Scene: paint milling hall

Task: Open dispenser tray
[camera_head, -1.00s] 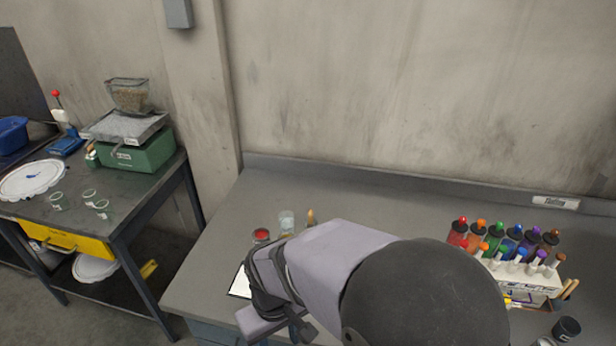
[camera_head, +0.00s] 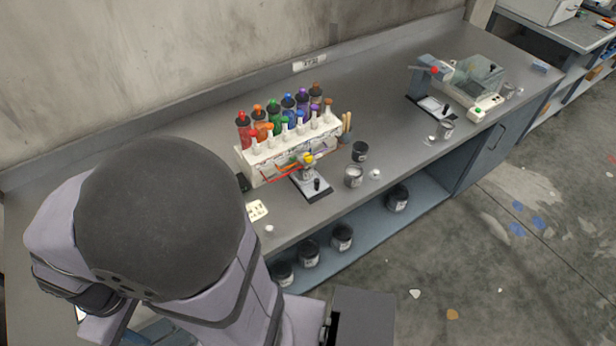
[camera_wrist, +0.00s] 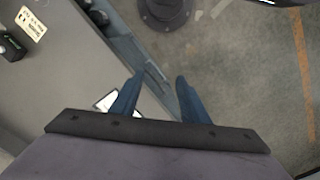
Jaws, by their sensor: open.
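A white dispenser rack (camera_head: 270,165) holding several bottles with coloured caps stands on the grey bench in the head view. A small stand with a yellow part (camera_head: 308,160) is at its front. I cannot tell which part is the tray, or whether it is open. My gripper (camera_wrist: 157,82) shows in the wrist view with its two blue fingers apart and nothing between them. It is over the bench's front edge, away from the rack.
The bench (camera_head: 375,75) has clear room behind the rack. Jars (camera_head: 342,237) sit on the lower shelf. A white card (camera_wrist: 31,23) lies on the bench.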

